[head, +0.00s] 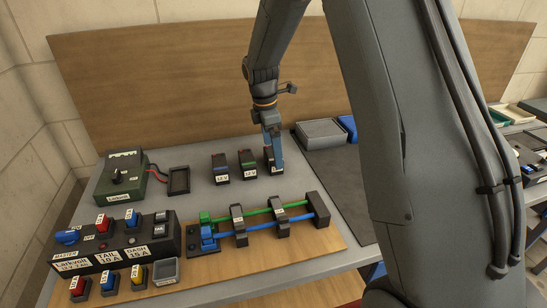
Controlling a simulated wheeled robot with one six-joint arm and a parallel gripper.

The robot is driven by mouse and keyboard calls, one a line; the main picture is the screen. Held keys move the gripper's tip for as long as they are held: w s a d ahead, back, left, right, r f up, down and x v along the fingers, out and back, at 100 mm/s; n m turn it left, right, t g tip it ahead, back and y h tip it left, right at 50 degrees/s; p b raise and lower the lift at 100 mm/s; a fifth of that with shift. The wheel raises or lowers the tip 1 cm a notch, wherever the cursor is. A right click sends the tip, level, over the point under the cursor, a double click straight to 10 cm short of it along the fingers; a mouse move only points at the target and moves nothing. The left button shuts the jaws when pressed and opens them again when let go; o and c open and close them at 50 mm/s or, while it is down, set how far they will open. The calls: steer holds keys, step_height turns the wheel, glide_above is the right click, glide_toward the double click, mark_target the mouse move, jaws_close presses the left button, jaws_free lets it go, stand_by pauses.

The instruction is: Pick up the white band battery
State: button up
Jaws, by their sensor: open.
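My gripper (271,152) is open and points down at the rightmost of three small dark batteries in a row on the grey table. Its blue-grey fingers overlap that battery (268,167). A white patch shows low on its front, but its top band is hidden by the fingers. I cannot tell whether the fingers touch it. The left battery (220,168) has a blue band on top, and the middle battery (248,168) has a green band. Both stand upright with white labels.
A green box with a knob (122,177) is wired to a black tray (179,182). A black switch panel (115,243) and a tube rack (265,222) with green and blue tubes stand in front. A grey bin (322,133) is behind right. The dark mat (335,175) is clear.

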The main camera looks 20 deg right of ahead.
steer(key=shift+f, duration=0.65)
steer(key=c, duration=1.6)
steer(key=shift+r, duration=0.15)
